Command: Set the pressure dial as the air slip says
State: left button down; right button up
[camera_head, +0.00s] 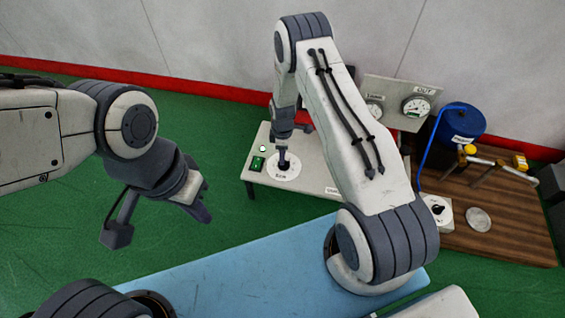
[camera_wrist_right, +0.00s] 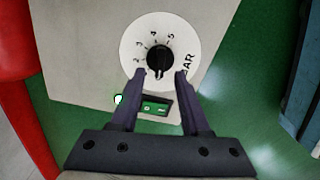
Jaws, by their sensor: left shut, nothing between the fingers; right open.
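The pressure dial is a white disc with a black knob, marked BAR, on a pale panel. In the right wrist view the dial (camera_wrist_right: 185,32) shows the numbers 2 to 5, and the knob (camera_wrist_right: 160,58) has a small pale mark at its lower edge. My right gripper (camera_wrist_right: 161,74) is open, its fingertips just below the knob on either side, not closed on it. My left gripper (camera_head: 205,212) is shut and empty, left of the panel. I cannot make out an air slip.
The panel (camera_head: 318,178) also has a green switch (camera_head: 257,163) and a lit lamp (camera_head: 263,149). Behind stand two gauges, one marked OUT (camera_head: 416,106). A blue tank (camera_head: 462,125), a black-knobbed white plate (camera_head: 445,217) and a round disc (camera_head: 479,219) are at the wooden board (camera_head: 510,225).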

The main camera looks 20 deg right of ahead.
jog(key=shift+f+b, duration=0.5)
jog(key=shift+f, duration=1.2)
grip_shut()
